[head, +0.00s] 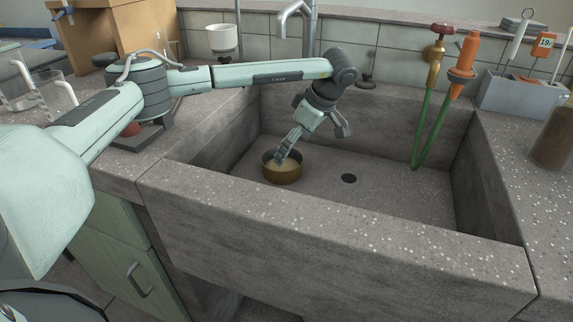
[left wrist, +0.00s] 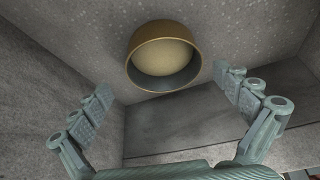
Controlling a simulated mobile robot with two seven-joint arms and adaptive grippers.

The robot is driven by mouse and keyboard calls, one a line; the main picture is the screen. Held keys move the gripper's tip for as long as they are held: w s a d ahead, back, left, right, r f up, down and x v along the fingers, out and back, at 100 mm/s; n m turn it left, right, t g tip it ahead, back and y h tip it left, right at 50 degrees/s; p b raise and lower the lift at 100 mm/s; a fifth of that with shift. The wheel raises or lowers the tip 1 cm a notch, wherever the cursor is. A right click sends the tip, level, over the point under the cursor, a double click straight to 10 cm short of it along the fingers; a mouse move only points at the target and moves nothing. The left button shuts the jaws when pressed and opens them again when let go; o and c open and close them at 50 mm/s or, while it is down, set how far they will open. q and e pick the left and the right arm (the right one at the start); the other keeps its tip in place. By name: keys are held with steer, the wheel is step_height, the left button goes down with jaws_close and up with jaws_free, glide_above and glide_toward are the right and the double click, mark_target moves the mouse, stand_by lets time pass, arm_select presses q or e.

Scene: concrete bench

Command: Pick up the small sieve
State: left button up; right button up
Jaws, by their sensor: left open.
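The small sieve (head: 282,172) is a round brass-coloured ring with a pale mesh or bottom, resting on the floor of the concrete sink. In the left wrist view the sieve (left wrist: 163,56) sits at the upper middle, beyond the fingertips. My left gripper (head: 308,147) reaches down into the sink just above the sieve; one finger overlaps its rim in the head view. In the left wrist view my left gripper (left wrist: 162,85) has its fingers spread wide with nothing between them. Contact with the sieve cannot be told. My right gripper is not in view.
The sink's front wall (head: 330,235) stands between me and the basin. A green hose (head: 421,130) hangs into the sink from a brass tap (head: 436,62). A grey rack (head: 518,98) stands on the right counter. The basin floor right of the drain is clear.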

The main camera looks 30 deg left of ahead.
mark_target(278, 169)
arm_select(q)
steer(key=x, duration=0.6)
steer(key=shift+s+a, duration=0.25)
steer(key=shift+s, duration=0.05)
steer(key=shift+c, duration=0.6)
steer(key=shift+r, duration=0.1)
steer(key=c, duration=1.2)
